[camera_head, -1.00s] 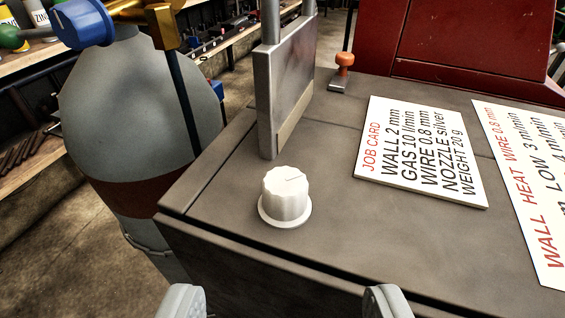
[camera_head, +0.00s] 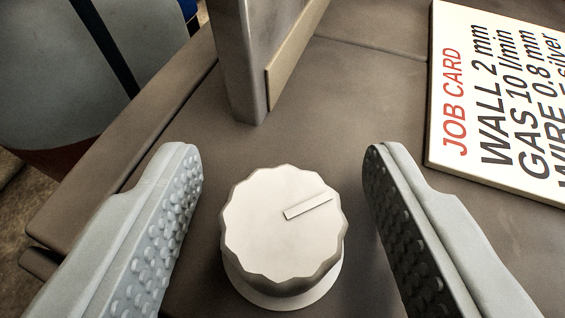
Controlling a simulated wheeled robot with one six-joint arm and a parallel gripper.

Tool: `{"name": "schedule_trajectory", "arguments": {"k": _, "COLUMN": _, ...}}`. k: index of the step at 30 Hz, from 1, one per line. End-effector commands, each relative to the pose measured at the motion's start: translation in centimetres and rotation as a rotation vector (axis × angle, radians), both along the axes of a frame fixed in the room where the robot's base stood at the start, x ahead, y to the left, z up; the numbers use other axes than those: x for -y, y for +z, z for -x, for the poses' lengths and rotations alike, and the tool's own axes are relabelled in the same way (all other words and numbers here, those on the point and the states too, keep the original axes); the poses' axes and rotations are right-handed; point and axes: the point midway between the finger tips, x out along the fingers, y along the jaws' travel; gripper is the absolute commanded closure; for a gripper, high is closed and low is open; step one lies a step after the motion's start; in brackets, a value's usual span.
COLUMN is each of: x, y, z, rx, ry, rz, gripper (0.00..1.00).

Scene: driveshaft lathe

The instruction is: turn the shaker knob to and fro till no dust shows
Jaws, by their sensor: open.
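The white knob (camera_head: 270,228) with a scalloped rim stands on a round base on the grey-brown bench top. A raised pointer bar on its top face points to the upper right. My gripper (camera_head: 278,170) is open, with one studded finger to the left of the knob and one to the right. Clear gaps show between both fingers and the knob, so neither touches it. No dust can be made out in this view.
An upright grey metal plate (camera_head: 245,60) stands on the bench just behind the knob. A white job card (camera_head: 490,100) lies at the upper right. A grey cylinder (camera_head: 80,80) stands beyond the bench's left edge. The bench between plate and card is clear.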

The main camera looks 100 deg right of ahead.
Motion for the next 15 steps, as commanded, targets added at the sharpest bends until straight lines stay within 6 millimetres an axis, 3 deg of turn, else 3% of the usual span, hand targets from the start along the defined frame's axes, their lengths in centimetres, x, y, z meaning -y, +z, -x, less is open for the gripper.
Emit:
{"name": "schedule_trajectory", "arguments": {"k": 5, "x": -0.01, "y": -0.01, "z": -0.01, "rx": 0.0, "ry": 0.0, "rz": 0.0, "gripper": 0.5}}
{"name": "schedule_trajectory", "arguments": {"k": 11, "x": -0.03, "y": 0.0, "z": -0.01, "rx": 0.0, "ry": 0.0, "rz": 0.0, "gripper": 0.89}}
{"name": "schedule_trajectory", "arguments": {"k": 15, "x": -0.04, "y": 0.02, "z": -0.01, "rx": 0.0, "ry": 0.002, "rz": 0.0, "gripper": 0.93}}
